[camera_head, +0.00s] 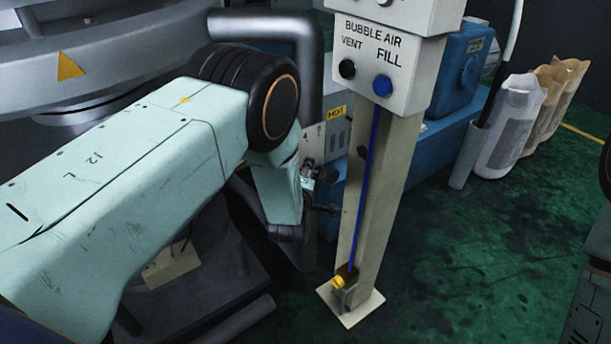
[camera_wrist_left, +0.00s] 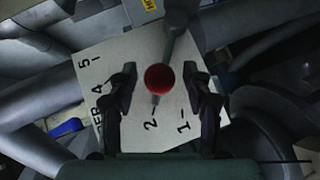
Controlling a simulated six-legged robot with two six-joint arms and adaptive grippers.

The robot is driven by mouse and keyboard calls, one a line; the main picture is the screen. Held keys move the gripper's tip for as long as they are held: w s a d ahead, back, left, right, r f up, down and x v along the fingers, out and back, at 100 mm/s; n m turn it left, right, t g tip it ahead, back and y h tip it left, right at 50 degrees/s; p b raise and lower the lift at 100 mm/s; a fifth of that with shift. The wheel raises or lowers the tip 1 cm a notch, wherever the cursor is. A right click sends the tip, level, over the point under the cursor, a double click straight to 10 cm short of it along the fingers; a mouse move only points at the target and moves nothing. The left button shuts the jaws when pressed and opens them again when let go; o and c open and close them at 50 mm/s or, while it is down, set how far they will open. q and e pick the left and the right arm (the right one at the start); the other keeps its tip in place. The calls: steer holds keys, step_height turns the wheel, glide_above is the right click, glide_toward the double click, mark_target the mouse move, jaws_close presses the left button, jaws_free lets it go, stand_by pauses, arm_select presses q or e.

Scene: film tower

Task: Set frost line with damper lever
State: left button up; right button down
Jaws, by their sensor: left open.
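The damper lever shows as a red ball knob (camera_wrist_left: 160,79) in the left wrist view, in front of a white scale plate (camera_wrist_left: 110,60). The plate carries the numbers 1, 2, 4 and 5 and part of a word; no 3 is visible. My left gripper (camera_wrist_left: 163,88) is open, with one dark finger on each side of the knob and visible gaps to both. In the head view my left gripper (camera_head: 325,190) is small and partly hidden by my arm beside the post. A part of the scale plate (camera_head: 312,143) shows there, but the knob cannot be made out.
A cream post (camera_head: 386,170) with a bubble air box (camera_head: 392,60) stands just right of my left gripper. A large grey pipe (camera_head: 308,50) and ring are behind my arm. Blue equipment (camera_head: 462,65) and several sacks (camera_head: 510,125) stand further right. The green floor (camera_head: 490,260) is open.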

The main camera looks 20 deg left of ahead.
arm_select(q)
steer(key=shift+w+f, duration=0.15)
steer(key=shift+w, duration=0.2)
steer(key=shift+s, duration=0.1)
jaws_close()
stand_by(0.5)
